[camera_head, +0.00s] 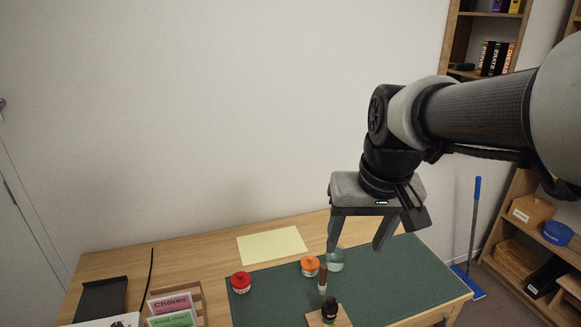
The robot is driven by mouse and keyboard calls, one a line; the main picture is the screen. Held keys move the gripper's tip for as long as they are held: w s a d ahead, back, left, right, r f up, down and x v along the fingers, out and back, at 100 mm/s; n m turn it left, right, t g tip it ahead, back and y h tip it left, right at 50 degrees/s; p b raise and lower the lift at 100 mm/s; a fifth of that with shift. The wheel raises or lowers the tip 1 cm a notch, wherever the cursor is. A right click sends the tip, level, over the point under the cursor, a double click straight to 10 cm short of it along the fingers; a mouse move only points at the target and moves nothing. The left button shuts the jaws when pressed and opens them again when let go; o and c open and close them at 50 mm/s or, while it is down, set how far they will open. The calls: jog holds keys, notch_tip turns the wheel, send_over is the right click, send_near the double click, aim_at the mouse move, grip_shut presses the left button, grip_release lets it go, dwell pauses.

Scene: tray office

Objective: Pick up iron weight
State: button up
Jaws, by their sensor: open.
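My gripper (356,248) is open and empty, pointing down above the green mat (385,284) on the desk. Its left finger overlaps a pale green, glassy round object (336,264) in the picture; I cannot tell whether they touch. A small dark object (330,311) with a rounded top, perhaps the iron weight, stands on a light wooden block (342,321) at the front of the mat, left of and nearer than my gripper. I cannot tell for sure that it is the weight.
A slim brown-and-white upright piece (322,280), an orange-topped jar (310,266) and a red jar (241,283) stand on the mat. A yellow sheet (272,245) lies behind. A card holder (171,307) and black tray (103,301) are left. The mat's right side is clear.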

jog(key=w+f+g+b, duration=0.2)
jog(key=w+f, duration=0.4)
jog(key=f, duration=0.3)
jog(key=w+f+g+b, duration=0.1)
jog(key=w+f+b, duration=0.2)
jog(key=w+f, duration=0.45)
jog(key=b, duration=0.1)
send_over(331, 299)
jog(key=shift+h, duration=0.3)
notch_tip(331, 299, down, 12)
jog(key=shift+s+a+f, duration=0.1)
jog(key=shift+a+f, duration=0.05)
jog(key=shift+f+b, duration=0.4)
jog(key=shift+f, duration=2.7)
jog(key=shift+r, duration=0.1)
grip_shut()
